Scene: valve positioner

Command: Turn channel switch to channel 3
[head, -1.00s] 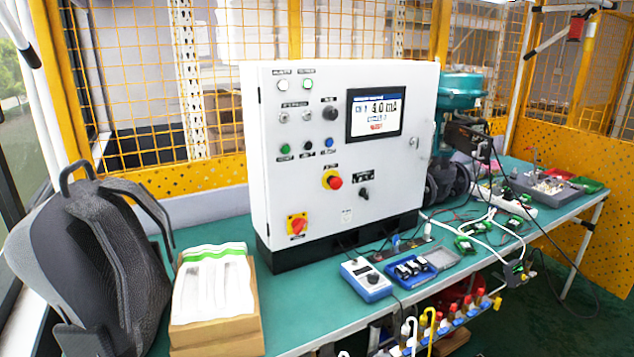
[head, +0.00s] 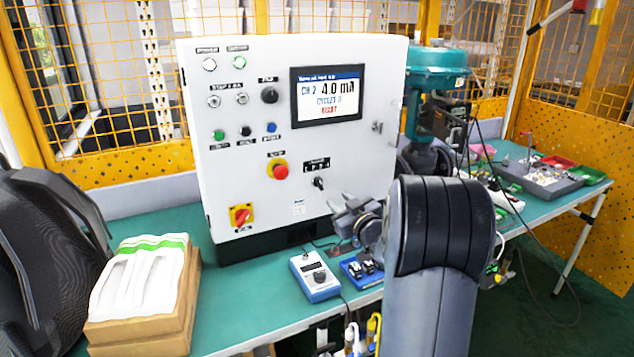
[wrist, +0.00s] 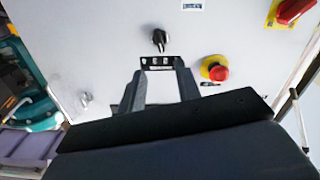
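The channel switch (head: 318,183) is a small black rotary knob on the front of the white control cabinet, under a black label plate (head: 316,163). The wrist view shows the same knob (wrist: 160,40) upside down, just beyond the fingertips, with the plate (wrist: 160,62) between them and it. My gripper (head: 345,207) is in front of the cabinet, below and right of the knob in the head view. In the wrist view my gripper (wrist: 160,80) has its fingers apart with nothing between them. The display (head: 327,95) reads CH 2, 4.0 mA. The knob's exact pointing is too small to tell.
A red emergency button (head: 278,169) sits left of the switch, with a red-yellow rotary switch (head: 241,215) lower left. A blue calibrator box (head: 315,277) stands on the green bench below. A teal valve actuator (head: 438,62) is right of the cabinet.

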